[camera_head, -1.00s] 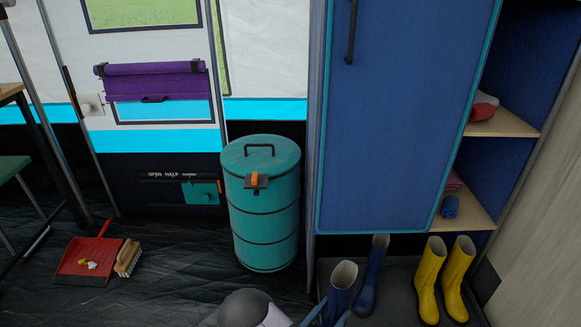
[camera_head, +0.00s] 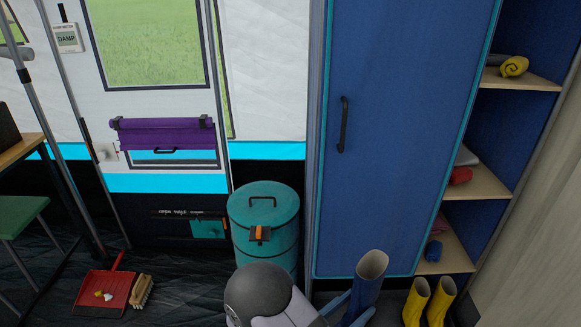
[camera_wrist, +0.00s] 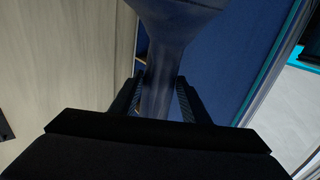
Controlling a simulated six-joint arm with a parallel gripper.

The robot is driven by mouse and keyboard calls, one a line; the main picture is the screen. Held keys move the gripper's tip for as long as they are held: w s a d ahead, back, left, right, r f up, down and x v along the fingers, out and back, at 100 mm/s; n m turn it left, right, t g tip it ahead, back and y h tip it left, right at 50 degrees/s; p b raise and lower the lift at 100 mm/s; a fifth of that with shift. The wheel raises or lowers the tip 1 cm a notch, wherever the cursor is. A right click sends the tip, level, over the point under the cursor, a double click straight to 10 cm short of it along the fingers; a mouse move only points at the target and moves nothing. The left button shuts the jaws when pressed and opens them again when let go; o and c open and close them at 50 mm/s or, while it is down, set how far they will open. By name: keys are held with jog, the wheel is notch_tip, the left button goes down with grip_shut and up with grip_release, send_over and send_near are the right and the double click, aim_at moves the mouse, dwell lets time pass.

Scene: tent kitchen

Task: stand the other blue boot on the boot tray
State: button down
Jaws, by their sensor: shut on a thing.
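My gripper (camera_head: 347,308) is shut on a blue boot (camera_head: 369,275), low in the head view in front of the blue cabinet door. The boot is roughly upright, its pale-lined opening up. In the wrist view, the boot (camera_wrist: 170,50) rises between the two fingers of my gripper (camera_wrist: 158,98). Its foot is hidden or out of frame. The second blue boot cannot be made out now. Only a little of the dark boot tray (camera_head: 388,318) shows at the bottom edge, so I cannot tell the held boot's height above it.
Two yellow boots (camera_head: 428,303) stand to the right of the held boot. Open shelves (camera_head: 478,183) rise behind them. The blue cabinet door (camera_head: 385,150) is close behind the held boot. A teal drum (camera_head: 262,222) stands left. A red dustpan (camera_head: 103,290) and brush (camera_head: 141,291) lie further left.

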notch_tip(320, 180, up, 30)
jog(key=n+t+y+p, duration=0.4)
jog(key=y+p, duration=0.1)
jog(key=p, duration=2.9)
jog(key=shift+r, duration=0.25)
jog(key=shift+f, duration=0.1)
